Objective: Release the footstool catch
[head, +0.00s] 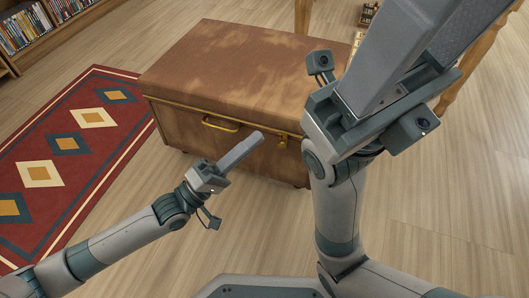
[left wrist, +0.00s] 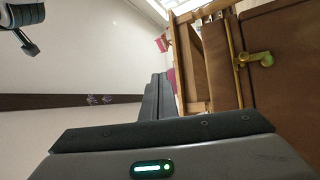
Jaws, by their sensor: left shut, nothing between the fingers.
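The footstool (head: 230,60) is a brown leather-topped chest on the wooden floor, its lid down. A brass trim line runs under the lid. A small brass catch (head: 283,142) sits on the front near the right corner. The catch also shows in the left wrist view (left wrist: 262,58), at the upper right. My left gripper (head: 256,137) is shut and empty, in front of the footstool, with its tips left of the catch in the head view. I see no contact with the catch. My right gripper (head: 420,50) is raised close to the head camera; its finger gap is unclear.
A brass handle (head: 220,125) is on the footstool's front, left of the catch. A red patterned rug (head: 50,150) lies to the left. Shelves of DVDs (head: 25,30) stand at the upper left. Wooden furniture legs stand behind and at the right. Floor in front is clear.

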